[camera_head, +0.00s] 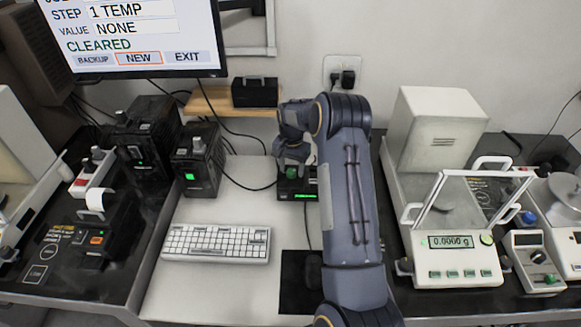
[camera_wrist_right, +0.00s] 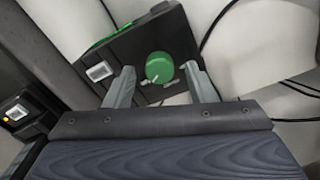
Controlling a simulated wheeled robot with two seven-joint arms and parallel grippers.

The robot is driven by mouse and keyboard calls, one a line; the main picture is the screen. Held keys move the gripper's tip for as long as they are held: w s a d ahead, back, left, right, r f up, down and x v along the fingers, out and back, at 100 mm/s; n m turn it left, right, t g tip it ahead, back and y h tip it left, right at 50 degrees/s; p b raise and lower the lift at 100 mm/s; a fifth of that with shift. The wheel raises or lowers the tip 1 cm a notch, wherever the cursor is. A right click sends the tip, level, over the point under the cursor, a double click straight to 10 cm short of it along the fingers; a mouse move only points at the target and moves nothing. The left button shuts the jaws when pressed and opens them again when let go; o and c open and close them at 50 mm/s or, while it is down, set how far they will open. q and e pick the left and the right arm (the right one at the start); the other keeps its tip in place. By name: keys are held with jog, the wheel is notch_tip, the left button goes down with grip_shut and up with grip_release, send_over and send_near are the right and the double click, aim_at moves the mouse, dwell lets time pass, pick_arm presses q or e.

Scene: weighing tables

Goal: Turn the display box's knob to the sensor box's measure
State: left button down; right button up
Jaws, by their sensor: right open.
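The small black display box (camera_head: 298,193) with a lit green readout stands on the white desk, below my right gripper (camera_head: 292,152). In the right wrist view, its round green knob (camera_wrist_right: 159,67) sits on the box's face (camera_wrist_right: 160,42) between the two open fingers. A gap shows between knob and fingers; contact is not visible. Two black boxes with green lights stand to the left, a larger one (camera_head: 147,143) and a smaller one (camera_head: 198,168). I cannot tell which is the sensor box, and their readings are too small to read. My left gripper is out of view.
A monitor (camera_head: 130,45) reads "STEP 1 TEMP", "VALUE NONE", "CLEARED". A white keyboard (camera_head: 216,243) lies in front. A balance (camera_head: 455,262) reading 0.0000 g stands right of my arm. A black box (camera_head: 255,92) sits on a wooden shelf (camera_head: 208,103). Cables run behind the display box.

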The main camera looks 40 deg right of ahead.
jog(key=shift+f, duration=0.35)
jog(key=c, duration=1)
jog(key=shift+o, duration=0.2)
